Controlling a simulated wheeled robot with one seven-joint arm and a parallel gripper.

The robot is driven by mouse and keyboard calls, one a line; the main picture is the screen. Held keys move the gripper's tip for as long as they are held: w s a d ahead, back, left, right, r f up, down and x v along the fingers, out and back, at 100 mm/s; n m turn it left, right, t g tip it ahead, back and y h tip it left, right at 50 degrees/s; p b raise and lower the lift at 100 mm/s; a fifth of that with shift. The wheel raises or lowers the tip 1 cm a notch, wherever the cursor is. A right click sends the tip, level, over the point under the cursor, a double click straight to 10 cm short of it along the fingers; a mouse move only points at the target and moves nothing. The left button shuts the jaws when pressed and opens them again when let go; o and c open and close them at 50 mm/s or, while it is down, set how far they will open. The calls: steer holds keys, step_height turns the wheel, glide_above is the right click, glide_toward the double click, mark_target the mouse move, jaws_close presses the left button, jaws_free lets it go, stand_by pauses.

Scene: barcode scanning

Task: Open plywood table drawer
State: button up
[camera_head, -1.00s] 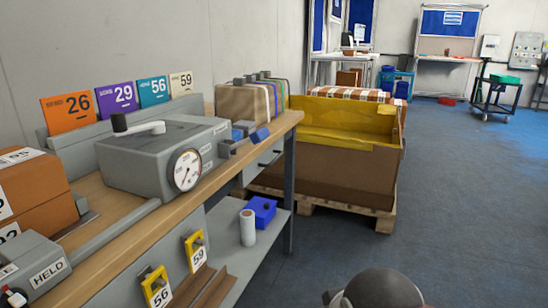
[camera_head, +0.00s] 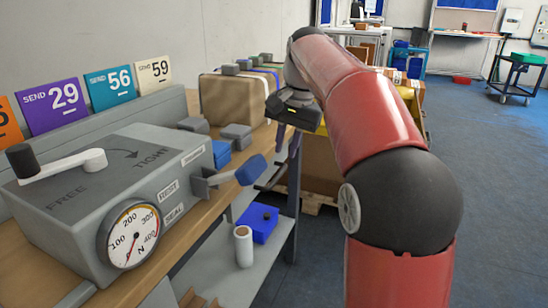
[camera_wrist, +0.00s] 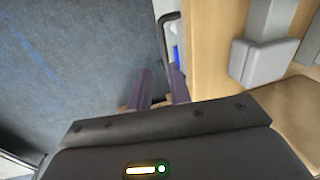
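The plywood table (camera_head: 205,215) runs along the left in the head view. Its drawer front (camera_wrist: 182,28) is a pale strip under the tabletop edge in the wrist view, with a dark bar handle (camera_wrist: 163,35) standing out from it. I cannot see the drawer standing out from the table. My gripper (camera_head: 286,152) is at the table's far front edge, fingers pointing down. In the wrist view my gripper (camera_wrist: 157,70) is open, with a gap between its two purplish fingers. The handle's near end is by the fingertips, closer to the right one; contact cannot be told.
A grey box with a gauge (camera_head: 130,235) and a blue-tipped lever (camera_head: 250,170) stand on the table. A wrapped parcel (camera_head: 228,105) is beyond. A blue box (camera_head: 258,222) and a white roll (camera_head: 243,245) sit on the lower shelf. Open floor (camera_head: 495,190) lies right.

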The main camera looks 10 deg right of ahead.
mark_target(278, 175)
steer(key=f, duration=0.2)
steer(key=w+f+b, duration=0.1)
steer(key=f, duration=0.2)
steer(key=w+a+f+b, duration=0.1)
steer(key=f, duration=0.1)
steer(key=shift+w+f, duration=0.25)
steer(key=shift+f, duration=0.05)
jaws_close()
